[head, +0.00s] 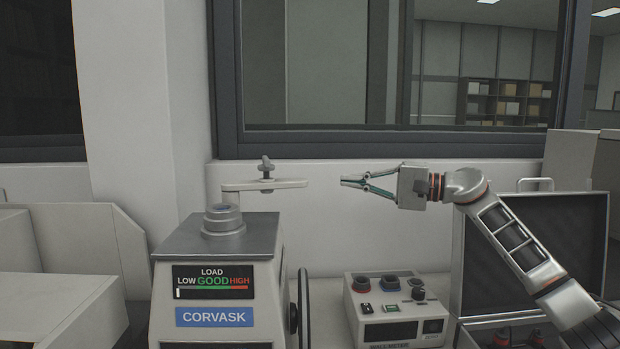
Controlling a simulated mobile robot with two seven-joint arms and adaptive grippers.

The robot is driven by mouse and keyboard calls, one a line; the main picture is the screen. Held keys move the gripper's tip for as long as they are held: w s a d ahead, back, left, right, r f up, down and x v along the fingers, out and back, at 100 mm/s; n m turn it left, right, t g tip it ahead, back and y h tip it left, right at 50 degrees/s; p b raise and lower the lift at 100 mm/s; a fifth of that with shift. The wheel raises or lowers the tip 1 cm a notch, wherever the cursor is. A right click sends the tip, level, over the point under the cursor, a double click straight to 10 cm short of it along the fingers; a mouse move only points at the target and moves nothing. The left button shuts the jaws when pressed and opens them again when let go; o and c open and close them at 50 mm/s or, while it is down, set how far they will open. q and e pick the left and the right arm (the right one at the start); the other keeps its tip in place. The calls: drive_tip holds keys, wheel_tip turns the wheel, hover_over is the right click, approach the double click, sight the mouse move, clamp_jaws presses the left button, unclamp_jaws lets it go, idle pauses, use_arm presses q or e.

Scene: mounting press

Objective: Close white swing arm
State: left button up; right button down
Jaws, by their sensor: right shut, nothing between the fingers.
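The white swing arm (240,186) extends to the right from a post at the back of the grey mounting press (225,285). A grey knob (266,168) stands on the swing arm. The press's round cylinder opening (223,218) lies uncovered below and in front of the arm. My right gripper (345,181) points left, at about the height of the swing arm, a short gap to the right of its free end. Its fingers are shut with nothing between them. My left gripper is not in view.
A control box (396,308) with red, blue and black knobs stands right of the press. An open dark case (530,240) stands farther right behind my right arm. A black handwheel (303,308) is on the press's right side. White panels (60,260) stand at left.

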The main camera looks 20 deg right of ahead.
drive_tip(key=w+a+p, duration=0.2)
drive_tip(key=a+p, duration=0.1)
drive_tip(key=a, duration=0.6)
idle(0.4)
drive_tip(key=shift+w+a, duration=0.1)
drive_tip(key=shift+w, duration=0.05)
